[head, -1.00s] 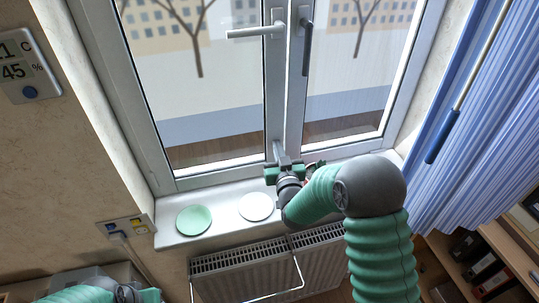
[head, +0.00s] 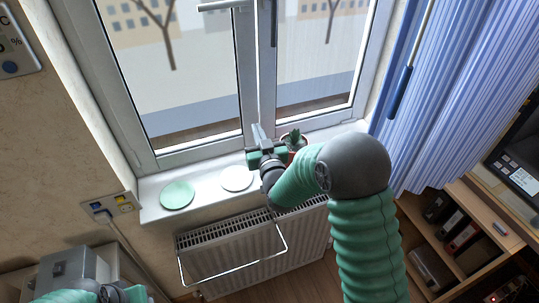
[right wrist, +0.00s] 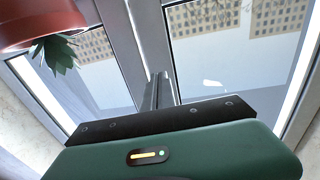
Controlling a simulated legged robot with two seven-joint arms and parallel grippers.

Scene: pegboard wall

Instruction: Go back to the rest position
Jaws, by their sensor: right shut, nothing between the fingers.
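My right gripper (head: 258,135) is over the window sill (head: 150,206), left of a potted cactus and above right of a white disc (head: 236,178). Its fingers are together and empty; they also show shut in the right wrist view (right wrist: 158,92). The cactus (head: 293,136) stands in a reddish pot, partly hidden by my right arm; the pot (right wrist: 40,22) is at the upper left in the right wrist view. My left arm shows at the bottom left corner; its fingers do not show.
A green disc (head: 177,195) lies on the sill. The window (head: 190,75) is behind, and a radiator (head: 230,250) is below. A blue curtain (head: 455,90) hangs at the right, above shelves with binders (head: 460,237). A grey box (head: 72,265) is at the lower left.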

